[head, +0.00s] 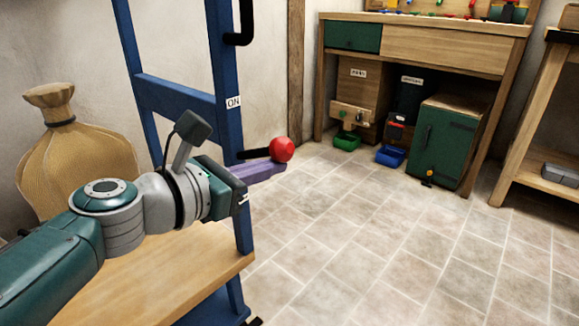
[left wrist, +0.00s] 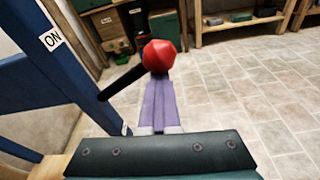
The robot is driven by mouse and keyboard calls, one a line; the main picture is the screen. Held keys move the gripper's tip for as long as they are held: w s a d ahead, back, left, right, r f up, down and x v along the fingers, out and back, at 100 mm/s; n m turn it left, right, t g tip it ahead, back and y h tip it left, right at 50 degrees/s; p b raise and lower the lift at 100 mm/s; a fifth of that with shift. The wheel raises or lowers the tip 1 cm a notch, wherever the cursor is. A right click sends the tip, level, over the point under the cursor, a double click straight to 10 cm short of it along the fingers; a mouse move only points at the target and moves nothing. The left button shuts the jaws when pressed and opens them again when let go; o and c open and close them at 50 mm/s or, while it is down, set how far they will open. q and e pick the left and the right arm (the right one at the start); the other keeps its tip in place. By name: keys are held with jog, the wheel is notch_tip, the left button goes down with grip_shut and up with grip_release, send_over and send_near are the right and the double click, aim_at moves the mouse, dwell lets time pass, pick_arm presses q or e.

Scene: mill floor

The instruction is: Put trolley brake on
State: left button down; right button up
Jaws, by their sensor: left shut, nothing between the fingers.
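The trolley has a blue frame (head: 225,125) and a wooden deck (head: 205,262). A black brake lever with a red ball knob (head: 281,150) sticks out to the right from the blue post. An ON label (head: 234,102) is on the post above the lever. My left gripper (head: 284,166) has purple fingers, shut and empty, just below the knob in the head view. In the left wrist view the red knob (left wrist: 159,56) is just beyond the fingertips (left wrist: 158,80); I cannot tell whether they touch. My right gripper is not in view.
A tied sack (head: 65,150) stands on the trolley deck at the left. A workbench (head: 425,45) with a green cabinet (head: 442,145), a green bin (head: 346,140) and a blue bin (head: 390,156) is at the back. The tiled floor (head: 370,240) between is clear.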

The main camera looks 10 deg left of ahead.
pick_arm(q)
jog(key=shift+w+r+n+p, duration=0.1)
jog(key=shift+r+n+p, duration=0.2)
jog(key=shift+r, duration=0.05)
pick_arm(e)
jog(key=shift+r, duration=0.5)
